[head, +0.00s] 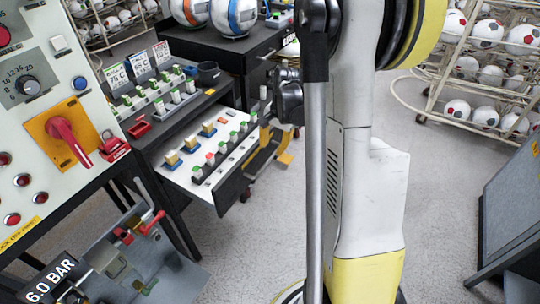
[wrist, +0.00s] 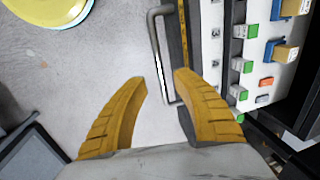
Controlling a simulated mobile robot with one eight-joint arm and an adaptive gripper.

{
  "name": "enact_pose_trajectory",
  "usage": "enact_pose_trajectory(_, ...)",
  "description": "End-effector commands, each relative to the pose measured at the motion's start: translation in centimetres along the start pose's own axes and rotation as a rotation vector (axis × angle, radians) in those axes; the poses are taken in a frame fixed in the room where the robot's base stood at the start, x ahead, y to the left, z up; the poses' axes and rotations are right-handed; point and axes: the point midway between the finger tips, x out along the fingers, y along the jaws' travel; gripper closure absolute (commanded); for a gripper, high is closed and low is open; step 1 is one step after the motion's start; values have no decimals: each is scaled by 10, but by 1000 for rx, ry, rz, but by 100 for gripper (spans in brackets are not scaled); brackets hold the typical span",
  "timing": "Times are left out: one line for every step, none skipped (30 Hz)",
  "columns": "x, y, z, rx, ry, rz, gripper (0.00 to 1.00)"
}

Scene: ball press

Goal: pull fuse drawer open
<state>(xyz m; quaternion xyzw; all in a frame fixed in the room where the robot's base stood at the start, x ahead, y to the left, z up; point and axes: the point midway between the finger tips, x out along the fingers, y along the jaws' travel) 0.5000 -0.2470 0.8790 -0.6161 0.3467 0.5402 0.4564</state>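The fuse drawer (head: 232,160) stands out from under the dark bench in the head view, its white inside showing rows of fuses with green, red and yellow-blue parts. In the wrist view its dark front edge (wrist: 207,40) runs up the right of centre. A grey bar handle (wrist: 158,50) sticks out from that front. My gripper (wrist: 158,77) is open, with two yellow curved fingers. The handle's lower end lies between the fingertips in the picture; contact cannot be told. In the head view my gripper (head: 268,150) is beside the drawer's right side, partly hidden by my arm.
A control panel (head: 50,100) with a red rotary handle stands at the left. A grey tray (head: 120,265) with red-handled parts lies below it. Fuse racks and a dark cup (head: 208,73) sit on the bench. Ball racks (head: 480,75) stand at the back right. Grey floor is open around the drawer.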

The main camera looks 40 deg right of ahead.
Motion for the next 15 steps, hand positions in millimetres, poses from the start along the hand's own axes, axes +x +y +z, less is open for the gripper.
enact_pose_trajectory(-11, 0, 0, 1, 0, 0, 66)
enact_pose_trajectory(-18, 0, 0, 1, 0, 0, 66)
enact_pose_trajectory(-25, 0, 0, 1, 0, 0, 66)
enact_pose_trajectory(-30, 1, 0, 1, 0, 0, 66)
enact_pose_trajectory(-35, 0, 0, 1, 0, 0, 66)
enact_pose_trajectory(-40, 0, 0, 2, 0, 0, 66)
enact_pose_trajectory(-43, 0, 0, 2, 0, 0, 66)
enact_pose_trajectory(-46, 0, 0, 2, 0, 0, 66)
enact_pose_trajectory(-49, 0, 0, 2, 0, 0, 66)
enact_pose_trajectory(-50, 0, 0, 1, 0, 0, 66)
enact_pose_trajectory(-52, 0, 0, 1, 0, 0, 66)
enact_pose_trajectory(-53, 0, 0, 1, 0, 0, 66)
enact_pose_trajectory(-53, 0, 0, 1, 0, 0, 66)
enact_pose_trajectory(-53, 0, 0, 1, 0, 0, 66)
enact_pose_trajectory(-53, 0, 0, 1, 0, 0, 66)
